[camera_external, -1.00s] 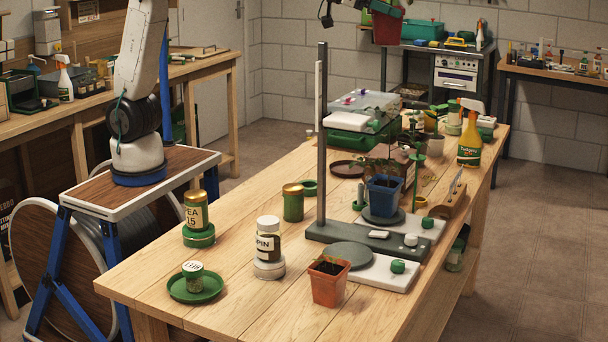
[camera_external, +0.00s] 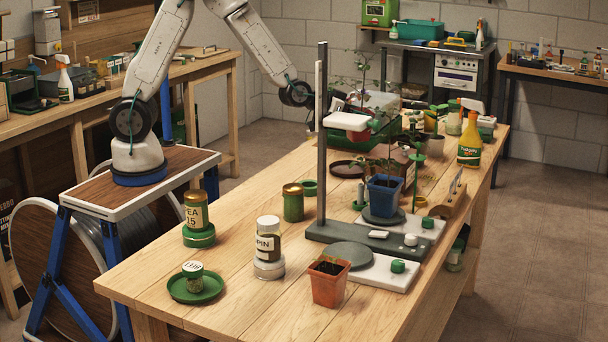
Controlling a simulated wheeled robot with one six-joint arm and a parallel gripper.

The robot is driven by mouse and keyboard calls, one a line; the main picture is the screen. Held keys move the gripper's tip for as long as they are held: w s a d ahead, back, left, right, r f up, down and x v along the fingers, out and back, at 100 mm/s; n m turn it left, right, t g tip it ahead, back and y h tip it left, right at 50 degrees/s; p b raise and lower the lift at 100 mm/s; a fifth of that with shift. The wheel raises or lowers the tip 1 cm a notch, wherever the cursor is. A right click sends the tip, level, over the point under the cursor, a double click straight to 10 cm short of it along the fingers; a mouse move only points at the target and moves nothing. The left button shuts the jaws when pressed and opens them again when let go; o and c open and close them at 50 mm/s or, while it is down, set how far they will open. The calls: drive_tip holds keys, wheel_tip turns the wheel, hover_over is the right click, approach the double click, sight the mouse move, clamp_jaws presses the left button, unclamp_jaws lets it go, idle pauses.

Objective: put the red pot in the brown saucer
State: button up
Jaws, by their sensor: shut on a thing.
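My gripper (camera_external: 350,108) is in the middle of the view, behind the upright post of the grey stand. It is shut on the red pot (camera_external: 376,137), which carries a tall, thin seedling. The pot is held in the air above the back part of the bench. Much of it is hidden by the post's white arm and by leaves. The brown saucer (camera_external: 345,170) lies empty on the bench, below and left of the pot. The fingertips are too small and covered to see clearly.
The grey stand (camera_external: 322,190) rises in front of my gripper. A blue pot (camera_external: 384,196) sits on a dark disc beside it. An orange pot (camera_external: 329,285), jars and a green saucer (camera_external: 196,287) stand nearer the front.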

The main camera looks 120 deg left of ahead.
drive_tip(key=s+f, duration=0.1)
drive_tip(key=s+a+f, duration=0.1)
drive_tip(key=s+f, duration=0.1)
drive_tip(key=shift+s+a+f, duration=0.1)
drive_tip(key=shift+a+f, duration=0.1)
drive_tip(key=shift+f, duration=3.8)
drive_tip(key=shift+f, duration=0.1)
drive_tip(key=o, duration=1.1)
